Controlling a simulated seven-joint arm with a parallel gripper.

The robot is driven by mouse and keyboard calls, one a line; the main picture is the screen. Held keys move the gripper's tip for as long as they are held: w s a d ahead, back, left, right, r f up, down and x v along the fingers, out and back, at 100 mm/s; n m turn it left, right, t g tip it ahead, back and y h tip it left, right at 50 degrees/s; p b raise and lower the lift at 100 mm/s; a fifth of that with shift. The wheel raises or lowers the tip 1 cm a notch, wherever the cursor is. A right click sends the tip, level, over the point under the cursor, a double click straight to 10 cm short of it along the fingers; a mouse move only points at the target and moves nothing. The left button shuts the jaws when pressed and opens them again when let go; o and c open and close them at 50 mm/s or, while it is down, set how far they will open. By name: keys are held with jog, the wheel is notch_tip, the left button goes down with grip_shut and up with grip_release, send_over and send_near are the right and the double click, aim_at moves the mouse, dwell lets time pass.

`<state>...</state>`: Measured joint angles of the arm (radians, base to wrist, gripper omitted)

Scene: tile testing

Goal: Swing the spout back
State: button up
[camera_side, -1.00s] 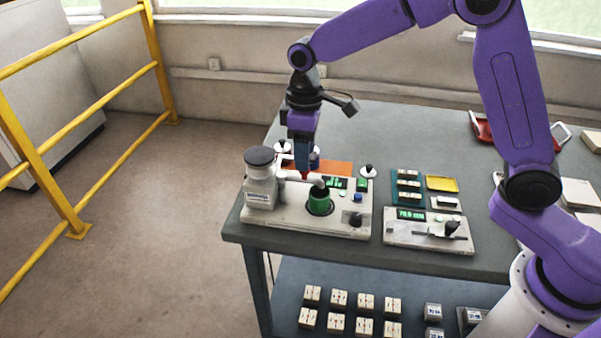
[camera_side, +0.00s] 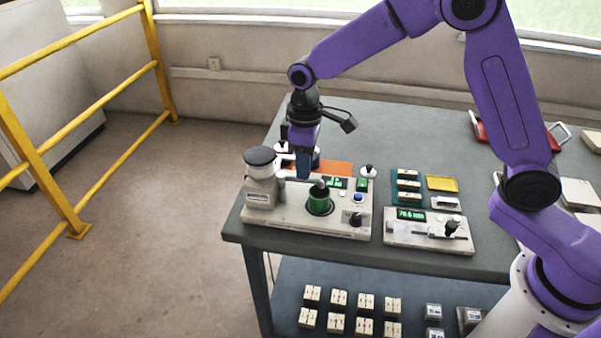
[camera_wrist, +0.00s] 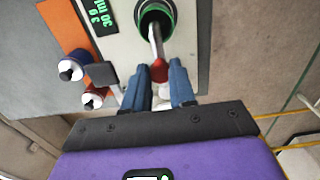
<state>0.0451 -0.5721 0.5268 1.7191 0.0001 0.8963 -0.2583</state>
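The white spout (camera_side: 296,178) reaches from the white bottle with a dark cap (camera_side: 261,172) across the dispenser base (camera_side: 282,220). Its grey tip (camera_side: 319,183) is over the green cup (camera_side: 319,203). In the wrist view the spout (camera_wrist: 154,38) ends over the cup's green-rimmed opening (camera_wrist: 156,14), and its red knob (camera_wrist: 160,70) shows at my fingertips. My gripper (camera_side: 304,172) points down at the spout. In the wrist view its blue fingers (camera_wrist: 160,82) stand apart, one on each side of the knob. I see no firm squeeze on it.
A second device with a green display (camera_side: 411,214) stands to the right. White-topped bottles (camera_wrist: 71,70) and an orange mat (camera_wrist: 62,22) lie close beside my gripper. A yellow tray (camera_side: 442,184) sits farther right.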

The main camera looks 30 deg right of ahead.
jog(key=shift+s+a, duration=0.1)
jog(key=shift+a, duration=0.05)
jog(key=shift+s+a, duration=0.35)
jog(key=shift+a, duration=0.25)
dwell(0.3)
jog(key=shift+s+a, duration=0.25)
jog(key=shift+a, duration=0.25)
